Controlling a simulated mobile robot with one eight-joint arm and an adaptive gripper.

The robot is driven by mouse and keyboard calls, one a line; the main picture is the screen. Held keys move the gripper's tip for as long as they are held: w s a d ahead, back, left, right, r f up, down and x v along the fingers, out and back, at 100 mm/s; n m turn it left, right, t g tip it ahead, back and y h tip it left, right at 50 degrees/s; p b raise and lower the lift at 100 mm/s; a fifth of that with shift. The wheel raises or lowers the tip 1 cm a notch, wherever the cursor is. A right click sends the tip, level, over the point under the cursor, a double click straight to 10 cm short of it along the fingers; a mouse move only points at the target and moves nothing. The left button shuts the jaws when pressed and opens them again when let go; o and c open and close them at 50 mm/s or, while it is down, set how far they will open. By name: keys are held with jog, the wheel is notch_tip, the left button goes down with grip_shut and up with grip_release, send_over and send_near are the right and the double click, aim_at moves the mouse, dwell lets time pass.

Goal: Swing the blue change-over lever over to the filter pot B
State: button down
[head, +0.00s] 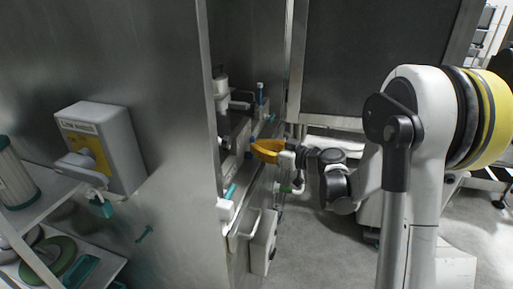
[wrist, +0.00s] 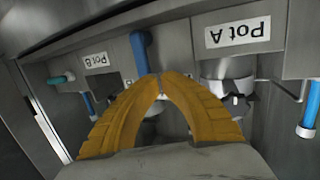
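The blue change-over lever (wrist: 141,50) shows in the wrist view between the Pot A label (wrist: 238,33) and the Pot B label (wrist: 95,60), both upside down. The lever stands straight, its lower end partly hidden behind my left finger. My gripper (wrist: 160,79) has yellow fingers with their tips together, just right of the lever's lower end. I see nothing between the tips; whether they touch the lever I cannot tell. In the head view my gripper (head: 258,150) is at the machine's recessed front, and a small blue part (head: 253,141) shows beside it.
Other blue handles hang at the left (wrist: 88,103) and right (wrist: 311,103) in the wrist view. In the head view a steel panel (head: 165,90) stands left of the recess, with a grey box (head: 105,140) and shelves. Floor (head: 315,245) is clear below my arm.

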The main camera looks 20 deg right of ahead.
jog(key=shift+w+d, duration=0.75)
jog(key=shift+w, duration=0.3)
jog(key=shift+b, duration=0.75)
dwell(3.2)
dwell(0.3)
jog(key=shift+s+a, duration=0.45)
jog(key=shift+s, duration=0.2)
jog(key=shift+s+a, duration=0.45)
jog(key=shift+s, duration=0.2)
jog(key=v, duration=1)
jog(key=shift+a, duration=0.1)
